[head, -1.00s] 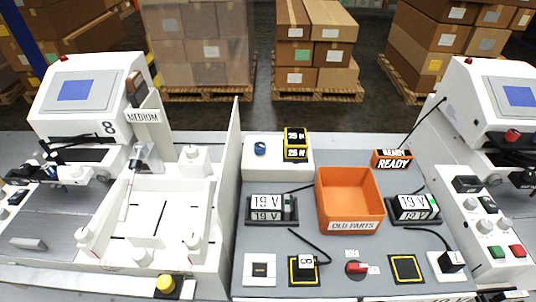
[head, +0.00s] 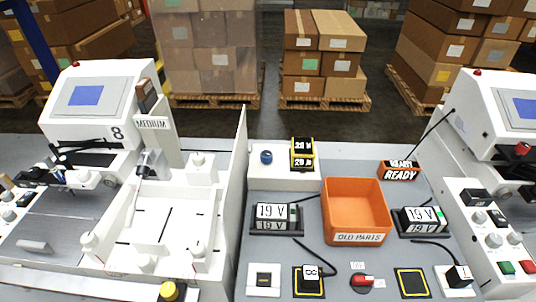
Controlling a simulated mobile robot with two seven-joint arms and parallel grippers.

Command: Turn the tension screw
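No part is labelled as the tension screw, and I cannot tell which one it is. A white plotter-like machine (head: 97,105) with a blue screen and the number 8 stands at the left. Beside it is a white bed (head: 165,222) with several round white knobs at its edges. A grey cylinder with a slim white rod (head: 147,163) leans over the bed below the MEDIUM sign (head: 152,124). I cannot make out either of my grippers.
An orange OLD PARTS bin (head: 357,237) stands mid-bench between two 19 V units (head: 277,218) (head: 423,220). A red rotary knob (head: 362,281) is at the front. A tall white panel (head: 241,190) divides bed and bench. A second machine (head: 500,120) stands right.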

